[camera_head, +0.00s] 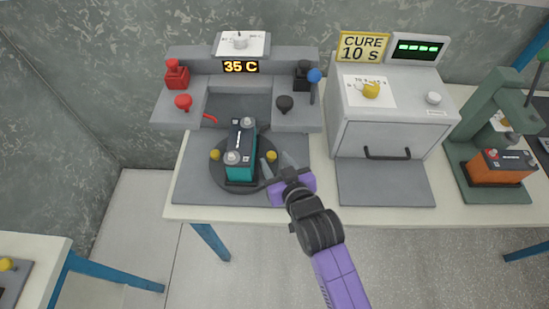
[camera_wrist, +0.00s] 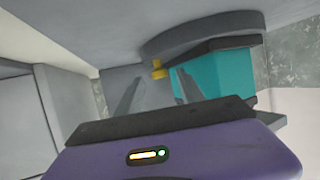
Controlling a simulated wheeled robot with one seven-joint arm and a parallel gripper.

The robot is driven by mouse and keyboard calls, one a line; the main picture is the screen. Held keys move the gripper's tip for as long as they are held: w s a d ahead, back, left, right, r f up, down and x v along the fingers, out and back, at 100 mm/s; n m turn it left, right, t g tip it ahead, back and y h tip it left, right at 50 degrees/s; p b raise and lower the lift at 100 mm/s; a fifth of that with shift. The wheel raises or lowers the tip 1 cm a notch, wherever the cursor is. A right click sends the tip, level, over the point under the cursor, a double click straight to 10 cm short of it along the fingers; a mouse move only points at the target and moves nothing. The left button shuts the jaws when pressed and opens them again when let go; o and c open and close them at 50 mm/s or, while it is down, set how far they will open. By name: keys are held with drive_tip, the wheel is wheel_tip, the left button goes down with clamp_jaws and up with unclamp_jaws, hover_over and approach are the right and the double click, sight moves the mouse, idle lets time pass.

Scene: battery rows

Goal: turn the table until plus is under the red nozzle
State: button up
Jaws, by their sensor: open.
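A teal battery with a black top (camera_head: 240,152) stands on the round dark turntable (camera_head: 222,176). Two pale terminals show on its top, one at the far end and one at the near end; their plus and minus marks are too small to read. Yellow knobs sit on the turntable's left (camera_head: 215,154) and right (camera_head: 271,156) edges. My gripper (camera_head: 278,164) is open beside the right knob. In the wrist view, the knob (camera_wrist: 158,70) shows beyond the open fingers, with the battery (camera_wrist: 218,75) behind.
A grey cure oven (camera_head: 378,140) with a handle and a yellow knob stands to the right. Farther right is a green press (camera_head: 495,120) with an orange battery (camera_head: 500,167). A blue-topped lever (camera_head: 314,76) rises at the station's right side. The grey mat's left part is clear.

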drive_tip(key=shift+w+a+f, duration=0.25)
drive_tip(key=shift+w+f, duration=0.05)
drive_tip(key=shift+w, duration=0.3)
clamp_jaws()
idle(1.1)
